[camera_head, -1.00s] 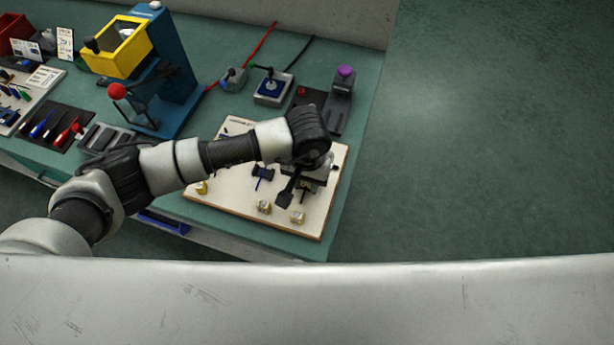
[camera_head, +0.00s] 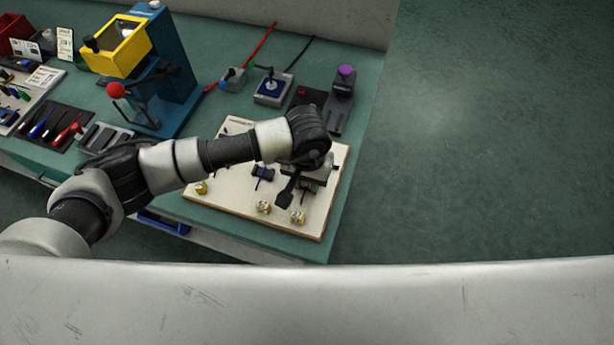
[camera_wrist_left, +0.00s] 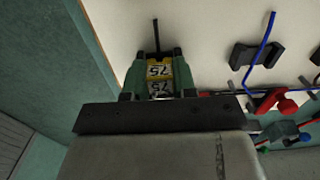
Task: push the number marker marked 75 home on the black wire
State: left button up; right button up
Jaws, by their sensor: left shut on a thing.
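In the left wrist view my left gripper (camera_wrist_left: 158,76) is shut on the yellow number marker marked 75 (camera_wrist_left: 159,71), which sits between its two fingers. A second yellow face with dark print (camera_wrist_left: 158,88) shows just behind it, partly hidden by the gripper body. The black wire (camera_wrist_left: 156,34) sticks out beyond the marker, in line with it. I cannot tell how far along the wire the marker sits. In the head view my left gripper (camera_head: 287,193) is over the right part of the pale board (camera_head: 230,205), and the marker is hidden there. My right gripper is not in view.
A black clip with a blue wire (camera_wrist_left: 258,55) stands beside the gripper in the wrist view. Red and green parts lie at its lower right. Several small brass-coloured blocks (camera_head: 263,207) sit along the board's front. A blue press (camera_head: 165,80) stands behind at left.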

pick_arm(q)
jog(key=o, duration=0.5)
jog(key=shift+f, duration=0.15)
jog(key=o, duration=0.5)
jog(key=shift+s+a, duration=0.15)
jog(key=shift+a, duration=0.05)
jog(key=shift+c, duration=0.2)
jog(key=shift+s+d+f, duration=0.1)
jog(key=shift+d, duration=0.05)
jog(key=shift+c, duration=0.7)
jog(key=shift+d+r+p, duration=0.3)
jog(key=shift+r+p, duration=0.1)
jog(key=shift+r, duration=0.5)
jog(key=shift+w+a+r+p, duration=0.1)
jog(key=shift+a+r+p, duration=0.1)
jog(key=shift+r, duration=0.3)
jog(key=shift+w+a+r+p, duration=0.1)
jog(key=shift+r+p, duration=0.05)
jog(key=shift+r, duration=0.3)
jog(key=shift+r+p, duration=0.7)
jog(key=shift+r, duration=1.35)
